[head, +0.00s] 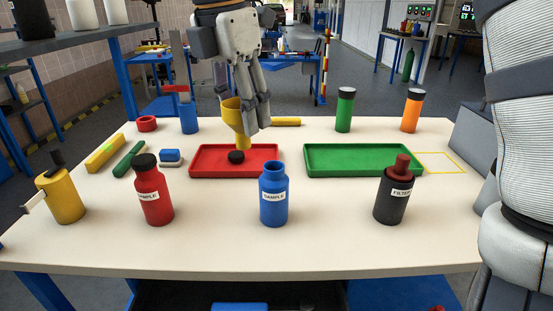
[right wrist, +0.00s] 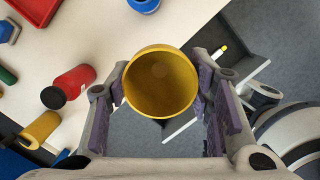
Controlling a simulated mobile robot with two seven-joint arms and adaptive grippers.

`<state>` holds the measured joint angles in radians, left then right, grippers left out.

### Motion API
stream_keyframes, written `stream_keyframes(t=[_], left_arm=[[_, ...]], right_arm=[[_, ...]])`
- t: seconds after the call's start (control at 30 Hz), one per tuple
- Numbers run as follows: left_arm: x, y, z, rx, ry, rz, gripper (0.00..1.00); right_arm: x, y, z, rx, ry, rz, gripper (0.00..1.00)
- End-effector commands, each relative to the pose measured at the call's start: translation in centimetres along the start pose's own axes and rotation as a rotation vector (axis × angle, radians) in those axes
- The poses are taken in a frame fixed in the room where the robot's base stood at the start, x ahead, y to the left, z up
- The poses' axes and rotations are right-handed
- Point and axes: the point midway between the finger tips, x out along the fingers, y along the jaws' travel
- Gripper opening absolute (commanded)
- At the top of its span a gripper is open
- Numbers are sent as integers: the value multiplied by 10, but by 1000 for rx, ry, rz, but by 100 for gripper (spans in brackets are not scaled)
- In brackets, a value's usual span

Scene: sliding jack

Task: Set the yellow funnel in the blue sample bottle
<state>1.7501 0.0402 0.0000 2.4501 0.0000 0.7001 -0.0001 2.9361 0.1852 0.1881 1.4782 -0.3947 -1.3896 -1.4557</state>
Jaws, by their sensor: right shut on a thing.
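The yellow funnel (head: 231,113) is in my right gripper (head: 250,112), held upright above the red tray in the head view, wide mouth up and spout down. In the right wrist view, the funnel's round mouth (right wrist: 161,82) sits between the two fingers of the right gripper (right wrist: 160,90). The blue sample bottle (head: 273,198) stands upright on the table with an open top and a white label, nearer the front than the funnel and apart from it. A blue rounded part at the top edge of the right wrist view looks like this bottle (right wrist: 144,5). My left gripper is not in view.
A red sample bottle (head: 152,195) stands left of the blue bottle, and a black filter bottle (head: 390,202) stands right. The red tray (head: 204,173) holds a black round piece (head: 236,157). A green tray (head: 350,172) lies to the right. The front table strip is clear.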

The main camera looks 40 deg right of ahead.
Motion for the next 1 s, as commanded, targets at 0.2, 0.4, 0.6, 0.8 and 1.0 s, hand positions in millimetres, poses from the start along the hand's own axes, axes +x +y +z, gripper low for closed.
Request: stream_keyframes(t=[0.2,0.4,0.6,0.8,1.0], left_arm=[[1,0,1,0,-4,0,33],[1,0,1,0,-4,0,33],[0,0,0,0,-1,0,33],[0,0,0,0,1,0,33],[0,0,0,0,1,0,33]], right_arm=[[49,19,56,0,7,-8,24],[85,28,77,-1,5,-2,24],[118,30,84,-2,4,-5,24],[130,31,81,-2,3,0,24],[132,31,81,-2,3,-1,24]])
